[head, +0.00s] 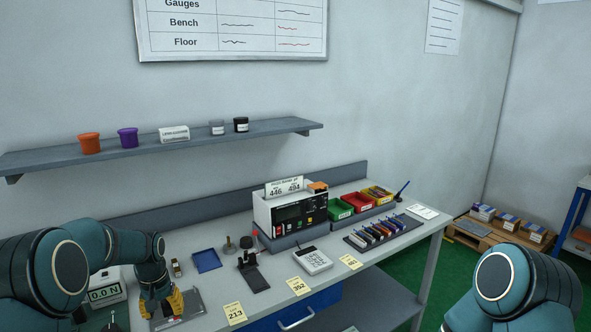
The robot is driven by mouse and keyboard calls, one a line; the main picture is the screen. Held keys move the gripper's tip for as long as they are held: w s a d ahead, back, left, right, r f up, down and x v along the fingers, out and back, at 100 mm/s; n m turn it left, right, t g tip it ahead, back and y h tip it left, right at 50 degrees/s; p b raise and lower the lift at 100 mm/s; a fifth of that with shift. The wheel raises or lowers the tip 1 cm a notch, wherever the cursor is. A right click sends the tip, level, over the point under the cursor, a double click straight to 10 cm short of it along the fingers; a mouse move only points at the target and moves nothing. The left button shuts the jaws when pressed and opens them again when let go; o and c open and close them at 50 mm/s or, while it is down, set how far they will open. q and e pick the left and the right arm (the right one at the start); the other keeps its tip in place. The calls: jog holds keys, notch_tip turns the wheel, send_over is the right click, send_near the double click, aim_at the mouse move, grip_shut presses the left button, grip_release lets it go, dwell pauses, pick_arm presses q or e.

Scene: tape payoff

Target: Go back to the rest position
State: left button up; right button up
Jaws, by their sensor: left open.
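My left gripper (162,304), with yellow fingers, points down at the lower left, over or just in front of a grey metal plate (193,304) on the bench (225,280). It is open, and I see nothing held in it. The arm hides part of the bench's left end. I cannot tell whether the fingers touch the plate. My right arm shows at the lower right, off the bench's right end; its gripper is out of view.
A force readout (105,292) stands left of my left gripper. A blue tray (206,260), a black stand (250,268), a tester box (288,215), a calculator-like device (312,260) and coloured bins (361,201) occupy the bench. A shelf (200,137) hangs above.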

pick_arm(q)
jog(key=s+d+f+h+b, duration=0.1)
jog(key=s+d+f, duration=0.4)
jog(key=d+f, duration=0.3)
jog(key=s+d+f+h+b, duration=0.1)
jog(key=s+d+f+h, duration=0.1)
jog(key=s+d+f, duration=0.45)
jog(key=s+d+f+t, duration=0.1)
jog(key=s+d+f, duration=0.2)
jog(key=s, duration=0.3)
jog(key=s+d+f+h, duration=0.1)
jog(key=s+d+f, duration=0.2)
jog(key=s+d, duration=0.2)
jog(key=shift+s+d+f+m+t+b, duration=0.3)
jog(key=shift+s+t+b, duration=0.1)
jog(key=shift+s, duration=0.7)
pick_arm(e)
jog(key=f, duration=0.3)
jog(key=shift+a+f, duration=0.1)
jog(key=shift+a, duration=0.15)
pick_arm(q)
jog(key=shift+a, duration=0.1)
